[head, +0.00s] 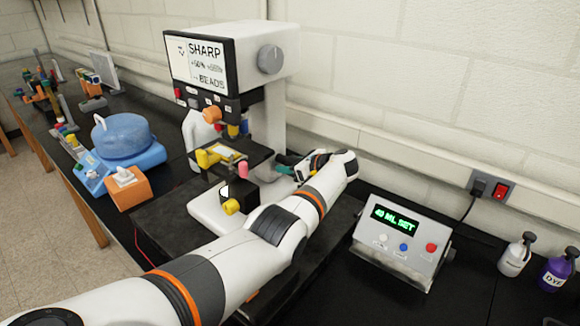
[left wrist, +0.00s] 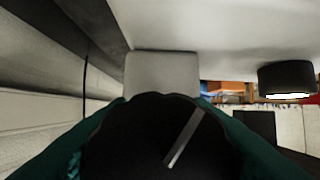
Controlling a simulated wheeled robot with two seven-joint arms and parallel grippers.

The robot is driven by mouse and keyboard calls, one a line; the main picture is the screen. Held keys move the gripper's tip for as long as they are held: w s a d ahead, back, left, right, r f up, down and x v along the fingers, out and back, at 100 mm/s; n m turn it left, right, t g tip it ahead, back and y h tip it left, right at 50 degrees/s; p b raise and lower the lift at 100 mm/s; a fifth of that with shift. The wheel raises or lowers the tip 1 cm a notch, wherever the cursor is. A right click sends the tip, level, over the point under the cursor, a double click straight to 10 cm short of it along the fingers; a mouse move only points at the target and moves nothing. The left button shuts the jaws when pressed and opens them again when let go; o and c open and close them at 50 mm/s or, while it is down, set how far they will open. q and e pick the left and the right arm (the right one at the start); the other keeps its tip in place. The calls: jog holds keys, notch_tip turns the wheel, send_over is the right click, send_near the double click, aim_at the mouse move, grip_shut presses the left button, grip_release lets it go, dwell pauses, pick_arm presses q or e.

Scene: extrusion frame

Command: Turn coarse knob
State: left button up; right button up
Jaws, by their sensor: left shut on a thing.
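The coarse knob (left wrist: 135,145) is large and dark in the left wrist view, with a scalloped rim and a pale line slanting up to the right. My left gripper (head: 287,164) is at the right side of the white microscope (head: 270,115), low on its stand. Its teal fingers sit on both sides of the knob, shut on it. In the head view I cannot make out the knob, as my gripper and wrist cover that spot. My right gripper is in neither view.
A control box (head: 402,240) with a green display reading "40 ML SET" stands right of my left arm. Two small bottles, one white (head: 516,255) and one purple (head: 559,270), stand at the far right. A blue round device (head: 122,137) and an orange block (head: 128,187) are on the left.

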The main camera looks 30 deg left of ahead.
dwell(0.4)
pick_arm(q)
jog(key=o, duration=1)
jog(key=shift+c, duration=0.2)
jog(key=v, duration=1.2)
jog(key=shift+b, duration=0.3)
jog(key=shift+r, duration=0.1)
